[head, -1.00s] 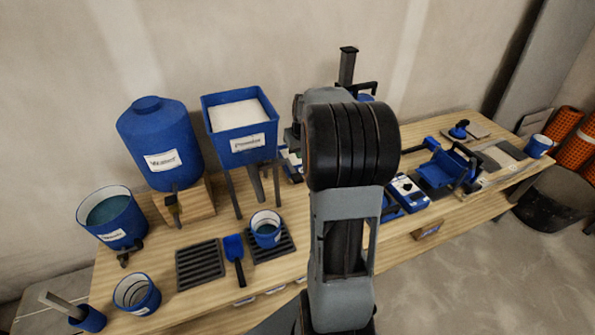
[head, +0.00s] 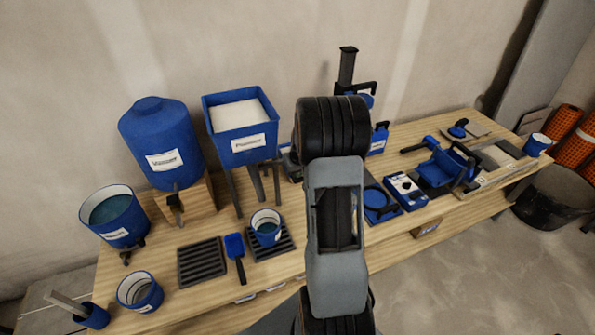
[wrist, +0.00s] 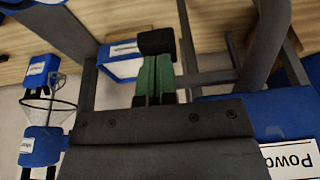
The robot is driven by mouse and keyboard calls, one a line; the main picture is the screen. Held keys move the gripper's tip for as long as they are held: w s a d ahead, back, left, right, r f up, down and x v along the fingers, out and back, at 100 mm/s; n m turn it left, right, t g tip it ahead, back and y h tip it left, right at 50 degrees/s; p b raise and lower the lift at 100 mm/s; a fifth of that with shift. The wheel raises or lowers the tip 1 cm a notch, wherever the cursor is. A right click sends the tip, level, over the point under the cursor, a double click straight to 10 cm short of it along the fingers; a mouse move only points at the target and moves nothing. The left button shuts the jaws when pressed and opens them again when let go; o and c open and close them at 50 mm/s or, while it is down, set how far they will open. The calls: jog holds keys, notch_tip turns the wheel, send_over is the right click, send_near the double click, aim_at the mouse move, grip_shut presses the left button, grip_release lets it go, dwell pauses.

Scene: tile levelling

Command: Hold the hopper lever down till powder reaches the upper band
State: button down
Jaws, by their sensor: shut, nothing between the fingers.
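The blue powder hopper (head: 240,140) stands on grey legs at the back left of the bench, its open top full of white powder (head: 238,113). A small blue bucket (head: 264,239) with a pale inside wall stands below it on a slotted grate. The bucket holds something dark bluish; I cannot make out a band. My gripper (wrist: 157,60) is shut and empty, among the hopper's legs in the wrist view, where the hopper's labelled side (wrist: 290,160) shows at lower right. In the head view my arm hides the gripper.
A blue water tank (head: 160,135) stands left of the hopper, with a blue bucket (head: 112,222) beside it. A blue scoop (head: 235,247) lies between an empty grate (head: 201,263) and the small bucket. Tools (head: 405,190) crowd the bench to the right.

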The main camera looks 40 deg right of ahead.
aim_at(298, 180)
jog(key=shift+f+b, duration=0.65)
jog(key=shift+b, duration=0.6)
jog(key=f+t+b, duration=0.1)
jog(key=b, duration=0.2)
jog(key=shift+s+a+b, duration=0.1)
jog(key=shift+s+b, duration=0.1)
jog(key=shift+b, duration=0.15)
jog(key=shift+s+f+b, duration=0.2)
jog(key=shift+f+b, duration=0.55)
jog(key=shift+b, duration=0.5)
jog(key=shift+f+b, duration=0.3)
jog(key=shift+b, duration=0.1)
jog(key=shift+r+p, duration=0.4)
dwell(4.0)
